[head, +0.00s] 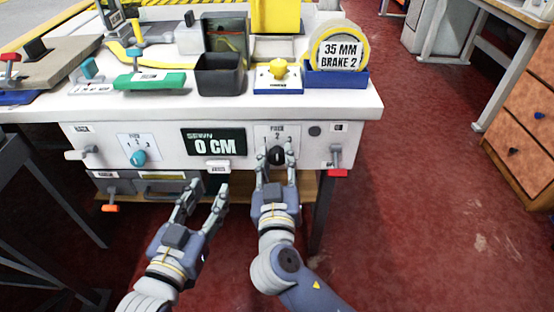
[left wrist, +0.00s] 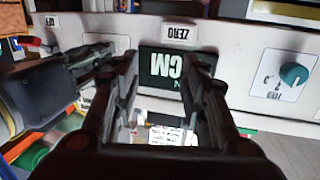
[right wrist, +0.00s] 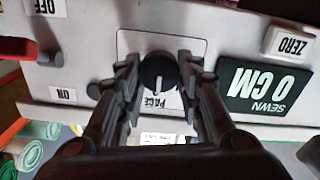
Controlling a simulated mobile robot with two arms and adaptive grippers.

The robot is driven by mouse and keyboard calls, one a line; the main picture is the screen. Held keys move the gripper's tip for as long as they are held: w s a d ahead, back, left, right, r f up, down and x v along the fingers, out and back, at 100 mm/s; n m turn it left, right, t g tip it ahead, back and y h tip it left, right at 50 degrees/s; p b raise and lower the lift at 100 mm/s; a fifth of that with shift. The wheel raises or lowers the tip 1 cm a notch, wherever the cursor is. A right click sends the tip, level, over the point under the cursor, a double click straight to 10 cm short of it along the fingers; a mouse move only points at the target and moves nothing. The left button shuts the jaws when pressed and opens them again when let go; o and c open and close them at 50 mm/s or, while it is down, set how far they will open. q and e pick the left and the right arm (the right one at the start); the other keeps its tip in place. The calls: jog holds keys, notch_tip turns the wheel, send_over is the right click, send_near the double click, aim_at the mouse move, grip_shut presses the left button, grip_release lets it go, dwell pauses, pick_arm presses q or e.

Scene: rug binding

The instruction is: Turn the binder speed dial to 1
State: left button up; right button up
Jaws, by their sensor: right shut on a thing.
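A black dial (head: 277,155) sits on a white plate on the machine's front panel. My right gripper (head: 277,153) has its fingers on both sides of the dial. In the right wrist view the dial (right wrist: 158,72) carries a white line, roughly upright in the picture, and the plate reads PACE upside down. The fingers hide most of the plate's markings. My left gripper (head: 205,194) is open and empty, in front of the panel below the display. A teal dial (head: 138,157) with its own numbered plate is further left; it also shows in the left wrist view (left wrist: 293,75).
A dark display (head: 214,142) reading 0 CM lies between the dials, with a white ZERO button (head: 218,167) below. A red-tipped lever (head: 336,162) is right of the black dial. The tabletop (head: 345,105) holds a black bin (head: 220,75) and a tape roll (head: 339,48).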

jog(key=n+p, duration=0.2)
jog(key=n, duration=0.2)
jog(key=shift+r+p, duration=0.1)
jog(key=shift+p, duration=0.25)
jog(key=n+p, duration=0.2)
jog(key=n, duration=0.2)
jog(key=shift+a, duration=0.15)
pick_arm(q)
jog(key=s+a+f+g+y, duration=0.1)
jog(key=s+a+f+g, duration=0.2)
jog(key=s+f+g, duration=0.3)
jog(key=s+a+f+g+y, duration=0.2)
jog(key=s+a+f+g, duration=0.1)
jog(key=s+f+g, duration=0.4)
jog(key=s+f, duration=0.2)
jog(key=s, duration=0.2)
jog(key=shift+s+a+f+n+y, duration=0.3)
jog(key=shift+s+a, duration=0.1)
pick_arm(e)
jog(key=shift+n, duration=0.3)
jog(key=o, duration=1.1)
jog(key=shift+c, duration=0.2)
jog(key=shift+f, duration=0.2)
jog(key=s, duration=1.2)
